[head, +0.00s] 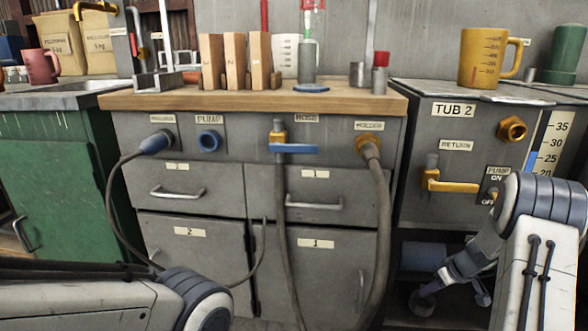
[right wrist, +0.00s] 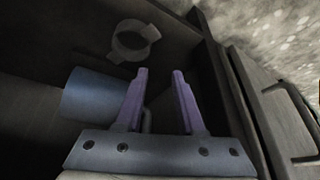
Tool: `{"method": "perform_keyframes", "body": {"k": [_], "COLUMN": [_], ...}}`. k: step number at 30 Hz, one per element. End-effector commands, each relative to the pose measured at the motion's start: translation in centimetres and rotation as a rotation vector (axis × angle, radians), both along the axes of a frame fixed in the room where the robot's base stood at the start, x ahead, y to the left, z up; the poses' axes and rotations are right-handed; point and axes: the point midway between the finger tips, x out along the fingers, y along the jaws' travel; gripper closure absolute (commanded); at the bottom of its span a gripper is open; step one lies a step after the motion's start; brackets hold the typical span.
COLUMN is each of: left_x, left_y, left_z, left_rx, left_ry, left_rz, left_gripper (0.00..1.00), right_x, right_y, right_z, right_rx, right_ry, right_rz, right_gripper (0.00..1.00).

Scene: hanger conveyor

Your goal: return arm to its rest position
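My right arm (head: 540,255) comes in from the right and reaches down in front of the open space under the TUB 2 unit. Its gripper is low there and its fingers are small and dark in the head view. In the right wrist view the right gripper (right wrist: 160,85) shows two purple fingers standing apart with nothing between them. A blue-grey cylinder (right wrist: 93,95) lies beyond the left finger, and a grey ring with tabs (right wrist: 134,42) is further back. My left arm (head: 130,300) shows at the lower left; its gripper is out of view.
The TUB 2 unit (head: 420,150) has a yellow-handled valve (head: 452,186) close to my right arm. A grey drawer cabinet (head: 225,185) stands in the middle, with hoses hanging in front. A yellow jug (head: 487,58) stands on the tub lid. A green cabinet (head: 62,185) is left.

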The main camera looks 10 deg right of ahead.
Motion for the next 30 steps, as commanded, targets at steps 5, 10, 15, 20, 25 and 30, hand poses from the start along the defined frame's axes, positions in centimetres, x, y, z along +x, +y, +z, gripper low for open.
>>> {"method": "perform_keyframes", "body": {"k": [5, 10, 15, 20, 25, 30], "left_x": [0.0, 0.0, 0.0, 0.0, 0.0, 0.0], "left_y": [0.0, 0.0, 0.0, 0.0, 0.0, 0.0], "left_z": [0.0, 0.0, 0.0, 0.0, 3.4, 7.1], "left_rx": [0.0, 0.0, 0.0, 0.0, 0.0, -0.001], "left_ry": [0.0, 0.0, 0.0, 0.0, 0.0, -0.001], "left_rz": [0.0, 0.0, 0.0, 0.0, 0.0, 0.0], "left_gripper": [0.5, 0.5, 0.5, 0.5, 0.5, 0.5], "right_x": [-1.7, -6.6, -11.7, -16.1, -18.7, -21.5], "right_y": [9.1, 17.8, 23.0, 25.9, 29.5, 33.7], "right_z": [4.2, 7.7, 9.5, 10.4, 14.8, 20.0], "right_rx": [0.012, -0.008, -0.033, -0.048, -0.054, -0.066], "right_ry": [0.097, 0.178, 0.203, 0.198, 0.212, 0.254], "right_rz": [-0.026, -0.089, -0.147, -0.189, -0.119, 0.035], "right_gripper": [0.62, 0.62, 0.62, 0.62, 0.62, 0.62]}}
